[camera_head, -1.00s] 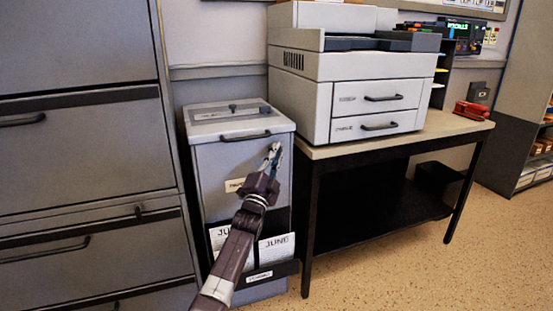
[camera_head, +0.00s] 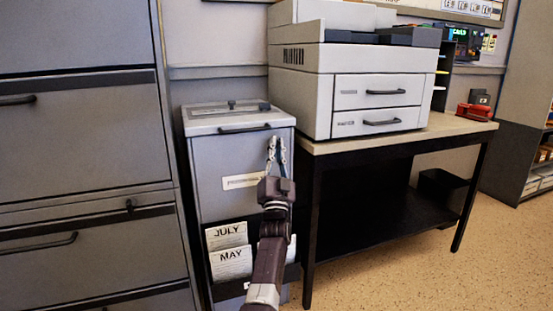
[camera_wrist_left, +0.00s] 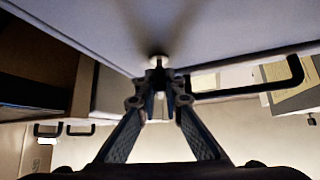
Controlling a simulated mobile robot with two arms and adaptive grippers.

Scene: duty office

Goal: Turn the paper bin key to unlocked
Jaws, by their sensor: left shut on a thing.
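The paper bin (camera_head: 212,190) is a grey upright cabinet with a lid and a white label on its front. My left gripper (camera_head: 276,140) is at the upper right of the bin's front, just below the lid. In the left wrist view its fingertips (camera_wrist_left: 158,78) close at a small round pale lock with the key (camera_wrist_left: 158,62) on the bin's face. The gripper is shut on the key. The fingertips hide most of the key, so I cannot tell how far it is turned. My right gripper is not in view.
The lid handle (camera_head: 244,129) is close above left of the gripper. A table (camera_head: 350,148) with a printer (camera_head: 375,65) stands close on the right. Grey drawers (camera_head: 80,150) stand on the left. A rack with paper cards (camera_head: 231,262) is low on the bin.

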